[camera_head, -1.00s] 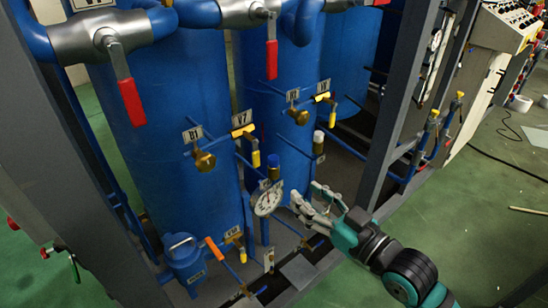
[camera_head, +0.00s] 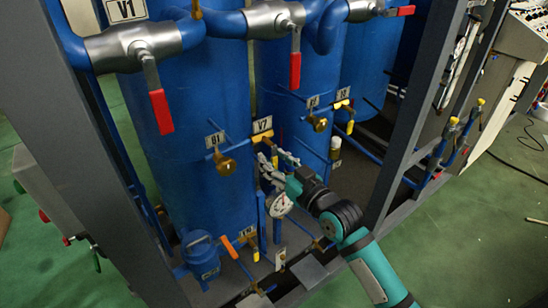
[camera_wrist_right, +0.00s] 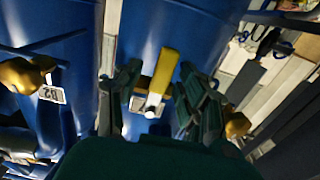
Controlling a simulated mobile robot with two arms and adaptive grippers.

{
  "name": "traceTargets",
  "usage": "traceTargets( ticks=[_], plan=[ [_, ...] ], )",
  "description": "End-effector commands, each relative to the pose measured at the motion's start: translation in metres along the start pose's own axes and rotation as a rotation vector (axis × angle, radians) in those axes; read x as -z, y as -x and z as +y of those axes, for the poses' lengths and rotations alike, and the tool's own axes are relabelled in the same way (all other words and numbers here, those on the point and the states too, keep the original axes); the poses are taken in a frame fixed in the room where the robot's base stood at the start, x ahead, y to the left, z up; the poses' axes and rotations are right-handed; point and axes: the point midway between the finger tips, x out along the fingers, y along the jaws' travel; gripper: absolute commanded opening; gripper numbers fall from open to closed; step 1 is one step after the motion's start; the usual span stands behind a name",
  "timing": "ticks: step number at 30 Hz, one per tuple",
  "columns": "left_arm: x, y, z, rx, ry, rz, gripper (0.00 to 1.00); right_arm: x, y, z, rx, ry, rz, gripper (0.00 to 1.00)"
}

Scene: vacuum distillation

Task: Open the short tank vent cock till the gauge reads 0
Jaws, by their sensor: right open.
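The V7 cock (camera_head: 258,143), with a yellow handle, sits on the front of the blue tanks beside its V7 label. My right gripper (camera_head: 277,163) is just below it, open and empty. In the right wrist view the yellow handle (camera_wrist_right: 166,68) with a whitish end lies between the two open fingers, with gaps on both sides. The round white gauge (camera_head: 279,205) is just below the gripper in the head view; its reading is too small to tell. Which tank the cock serves cannot be told. My left gripper is not in view.
Red-handled lever valves (camera_head: 161,110) hang from the upper blue pipe. The brass B1 valve (camera_head: 225,164) is left of V7. An orange-handled valve (camera_head: 229,247) is low in front. A grey frame post (camera_head: 411,120) stands right of the tanks; green floor lies beyond.

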Motion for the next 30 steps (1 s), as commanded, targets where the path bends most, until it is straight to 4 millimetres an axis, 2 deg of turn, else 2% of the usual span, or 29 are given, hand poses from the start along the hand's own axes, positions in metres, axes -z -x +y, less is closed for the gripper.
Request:
traceTargets(
  ticks=[10,19,30],
  plan=[
    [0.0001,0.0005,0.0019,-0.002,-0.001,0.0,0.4,0.0001,-0.0044,-0.0001,0.0,0.001,0.001,0.4],
    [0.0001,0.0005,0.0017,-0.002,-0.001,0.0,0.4,-0.0001,-0.0042,0.0001,0.0,0.0,0.0,0.01],
    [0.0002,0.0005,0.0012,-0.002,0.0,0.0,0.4,-0.0002,-0.004,0.0002,-0.001,0.0,0.0,0.0]
  ],
)
